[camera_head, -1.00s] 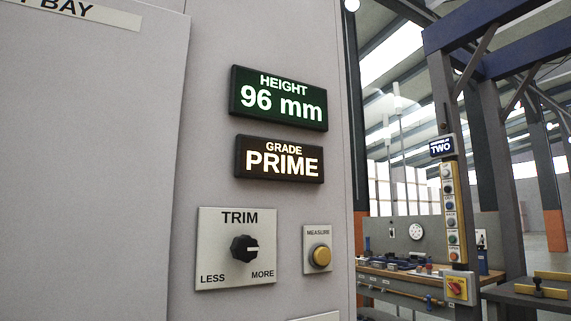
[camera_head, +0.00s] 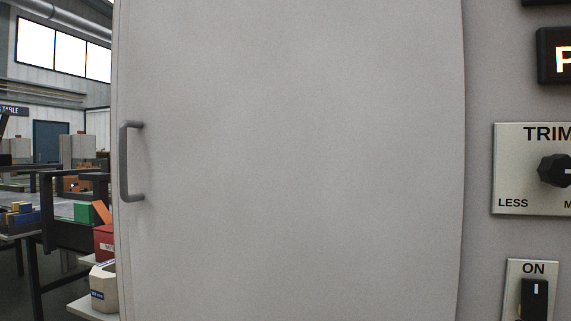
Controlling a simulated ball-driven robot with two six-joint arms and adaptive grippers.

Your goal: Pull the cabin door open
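The cabin door (camera_head: 300,160) is a large plain light-grey panel that fills the middle of the head view. It looks closed, lying against the grey cabinet front on its right. A grey bar handle (camera_head: 125,162) stands upright near the door's left edge. Neither of my grippers is in view, and nothing is seen touching the handle.
Right of the door are a TRIM knob (camera_head: 555,170), an ON switch (camera_head: 535,300) and part of a lit display (camera_head: 560,55). At the left, beyond the door edge, are a dark-framed table (camera_head: 75,235), a red box (camera_head: 104,241) and a white container (camera_head: 103,285).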

